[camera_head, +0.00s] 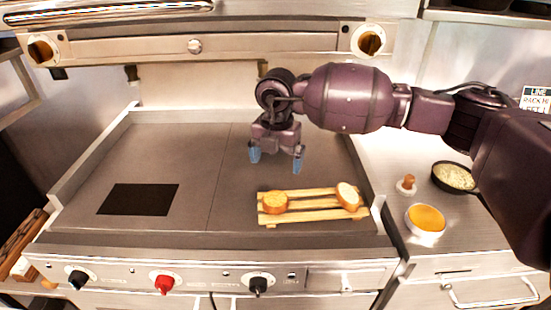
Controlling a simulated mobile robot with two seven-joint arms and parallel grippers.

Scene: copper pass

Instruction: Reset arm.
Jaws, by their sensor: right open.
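My right gripper (276,153) hangs over the right half of the flat griddle (165,150), its blue-tipped fingers apart and pointing down with nothing between them. My right arm reaches in from the right side of the view. Below and in front of the gripper, a slatted wooden rack (307,215) lies on the griddle. An orange-topped bread slice (274,202) rests on the rack's left part, and a paler bread slice (347,196) rests on its right part. The gripper is apart from both. My left gripper is not in view.
A black square (138,199) lies on the griddle's left half. On the right counter stand a bowl of orange stuff (426,219), a dark bowl of pale shreds (453,177) and a small wooden-knobbed item (407,185). A hood with knobs (195,46) crosses above.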

